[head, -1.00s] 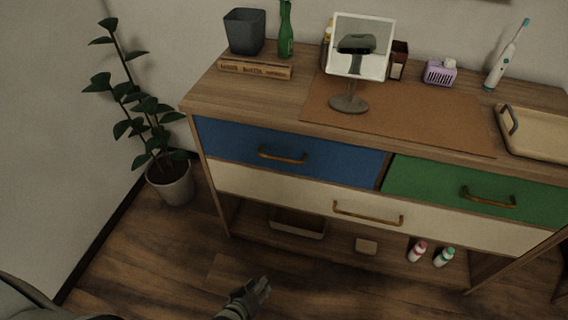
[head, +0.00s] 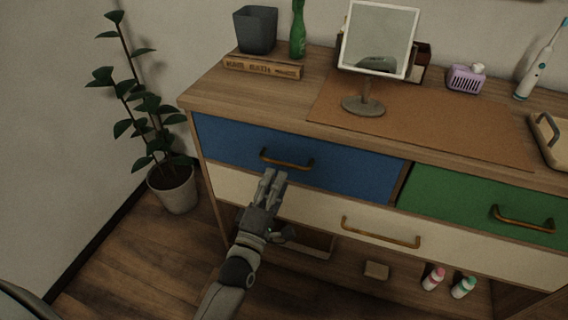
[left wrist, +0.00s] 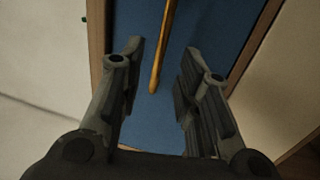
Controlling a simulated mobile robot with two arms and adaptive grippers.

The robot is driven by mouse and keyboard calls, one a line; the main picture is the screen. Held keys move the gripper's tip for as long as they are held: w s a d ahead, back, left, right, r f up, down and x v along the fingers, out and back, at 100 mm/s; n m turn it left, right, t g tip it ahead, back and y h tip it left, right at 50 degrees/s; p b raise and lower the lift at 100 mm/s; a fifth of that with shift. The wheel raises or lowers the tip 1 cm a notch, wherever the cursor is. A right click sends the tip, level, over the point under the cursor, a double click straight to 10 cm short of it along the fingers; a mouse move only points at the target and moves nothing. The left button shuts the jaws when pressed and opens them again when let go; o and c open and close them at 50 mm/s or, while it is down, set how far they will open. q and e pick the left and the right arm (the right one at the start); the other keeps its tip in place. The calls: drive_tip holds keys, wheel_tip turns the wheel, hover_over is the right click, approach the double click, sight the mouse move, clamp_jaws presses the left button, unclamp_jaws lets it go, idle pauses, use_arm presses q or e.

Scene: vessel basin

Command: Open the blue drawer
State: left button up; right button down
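The blue drawer (head: 345,170) is at the upper left of the dresser front and looks shut. Its brass bar handle (head: 287,160) is near the drawer's middle. My left gripper (head: 271,174) is just below and in front of this handle in the head view. In the left wrist view, the gripper (left wrist: 158,75) is open, with the handle (left wrist: 160,55) between the two fingers' lines and nearer the left finger. I cannot tell if a finger touches it. The blue drawer front (left wrist: 205,25) fills the background there. My right gripper is not in view.
A green drawer (head: 480,205) is to the right and a cream drawer (head: 330,212) below. A mirror (head: 378,40), a grey bin (head: 256,30) and a green bottle (head: 298,30) stand on top. A potted plant (head: 172,188) stands left of the dresser.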

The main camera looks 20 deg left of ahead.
sight(284, 162)
use_arm(q)
drive_tip(key=w, duration=0.4)
drive_tip(key=w+r, duration=0.1)
drive_tip(key=w, duration=0.1)
drive_tip(key=shift+w+d+r, duration=0.1)
drive_tip(key=shift+w, duration=0.15)
drive_tip(key=shift+c, duration=0.4)
clamp_jaws()
